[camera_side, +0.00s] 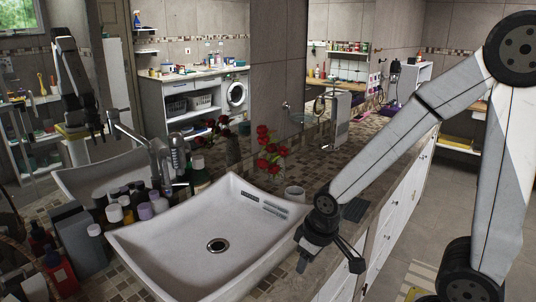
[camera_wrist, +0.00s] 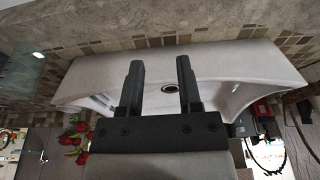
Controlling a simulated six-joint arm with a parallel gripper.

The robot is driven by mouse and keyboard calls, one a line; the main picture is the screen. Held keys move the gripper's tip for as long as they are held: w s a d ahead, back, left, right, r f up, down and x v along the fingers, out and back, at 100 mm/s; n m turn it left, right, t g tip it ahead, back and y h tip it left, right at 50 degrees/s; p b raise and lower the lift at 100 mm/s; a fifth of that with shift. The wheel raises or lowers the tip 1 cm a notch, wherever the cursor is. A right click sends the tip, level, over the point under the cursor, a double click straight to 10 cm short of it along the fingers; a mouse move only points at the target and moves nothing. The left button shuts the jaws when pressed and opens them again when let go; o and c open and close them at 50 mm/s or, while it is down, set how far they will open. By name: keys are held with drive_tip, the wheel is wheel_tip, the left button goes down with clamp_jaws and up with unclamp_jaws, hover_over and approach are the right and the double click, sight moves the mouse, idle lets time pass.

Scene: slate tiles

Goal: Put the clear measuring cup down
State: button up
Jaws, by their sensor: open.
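My gripper (camera_side: 330,262) hangs over the counter edge, just right of the white sink (camera_side: 160,245) in the side view. In the wrist view its two fingers stand apart with nothing between them (camera_wrist: 160,66). The sink (camera_wrist: 230,65) lies beyond the fingers there. I cannot make out a clear measuring cup for certain. A pale translucent shape (camera_wrist: 20,62) at the upper left of the wrist view is cut by the frame edge, and I cannot tell what it is. A small whitish cup (camera_side: 294,193) stands behind the sink in the side view.
Several bottles (camera_side: 128,208) crowd the sink's left side. Red flowers (camera_side: 268,150) stand behind it. A dark square item (camera_side: 355,210) lies on the counter behind my gripper. White cabinets (camera_side: 398,205) drop below the counter edge. The tiled counter (camera_side: 345,165) has some bare room.

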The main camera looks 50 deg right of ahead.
idle(0.3)
drive_tip(key=w+d+m+h, duration=0.1)
drive_tip(key=d+m, duration=0.4)
drive_tip(key=d, duration=1)
drive_tip(key=w+d+m+h, duration=0.2)
drive_tip(key=d+m, duration=0.3)
drive_tip(key=d, duration=1)
drive_tip(key=shift+w+r+h, duration=0.3)
drive_tip(key=shift+w+r, duration=0.15)
drive_tip(key=shift+w, duration=0.4)
drive_tip(key=shift+f, duration=0.1)
drive_tip(key=shift+x, duration=1.2)
drive_tip(key=shift+x, duration=2.6)
